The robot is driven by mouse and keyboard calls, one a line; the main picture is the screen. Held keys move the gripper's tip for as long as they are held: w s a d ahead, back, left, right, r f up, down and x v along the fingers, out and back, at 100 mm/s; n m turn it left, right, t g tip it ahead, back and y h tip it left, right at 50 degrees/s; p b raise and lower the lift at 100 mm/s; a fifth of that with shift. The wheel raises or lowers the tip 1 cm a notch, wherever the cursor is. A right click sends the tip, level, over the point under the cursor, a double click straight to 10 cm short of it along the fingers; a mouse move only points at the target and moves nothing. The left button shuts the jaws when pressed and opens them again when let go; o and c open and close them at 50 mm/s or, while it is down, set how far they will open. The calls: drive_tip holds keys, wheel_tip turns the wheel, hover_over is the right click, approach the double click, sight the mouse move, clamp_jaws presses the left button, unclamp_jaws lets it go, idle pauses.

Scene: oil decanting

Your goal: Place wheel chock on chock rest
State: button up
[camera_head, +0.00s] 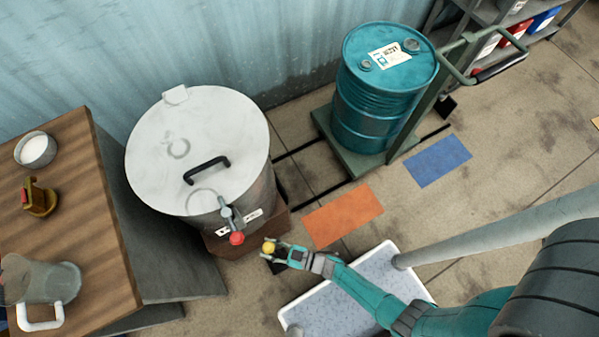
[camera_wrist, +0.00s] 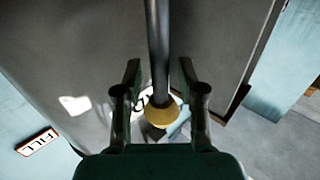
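My gripper (camera_head: 276,250) is low in front of the steel tank, its fingers either side of a yellow ball knob (camera_head: 268,246). In the wrist view the knob (camera_wrist: 160,114) sits on the end of a dark rod (camera_wrist: 158,50) that runs to the top edge. Gaps show between the knob and both fingers of my gripper (camera_wrist: 160,80), so it is open around it. A dark piece (camera_head: 276,268) shows just below the gripper in the head view; I cannot tell whether it is the wheel chock. I cannot clearly identify the chock rest.
The steel tank (camera_head: 160,150) has a red-knobbed tap (camera_head: 237,238). A teal drum (camera_head: 370,100) stands on a green trolley (camera_head: 327,122). An orange floor patch (camera_head: 343,215) and a blue patch (camera_head: 438,161) are clear. A wooden table (camera_head: 85,190) stands left.

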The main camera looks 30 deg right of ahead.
drive_tip(key=v, duration=1.1)
drive_tip(key=shift+s+d, duration=0.2)
drive_tip(key=shift+d, duration=0.05)
idle(0.9)
drive_tip(key=shift+s+d, duration=0.1)
drive_tip(key=shift+s, duration=0.05)
idle(0.4)
drive_tip(key=s+d+r+m+h, duration=0.2)
drive_tip(key=d+r+m+h, duration=0.1)
drive_tip(key=r, duration=1)
drive_tip(key=s+d+r+m+t+h, duration=0.1)
drive_tip(key=r+h, duration=0.4)
drive_tip(key=r, duration=0.9)
drive_tip(key=s+d+r+m+h, duration=0.4)
drive_tip(key=s+d+r, duration=0.1)
drive_tip(key=r, duration=0.8)
drive_tip(key=shift+s+d+r+m+t, duration=0.25)
drive_tip(key=shift+d+m+t, duration=0.05)
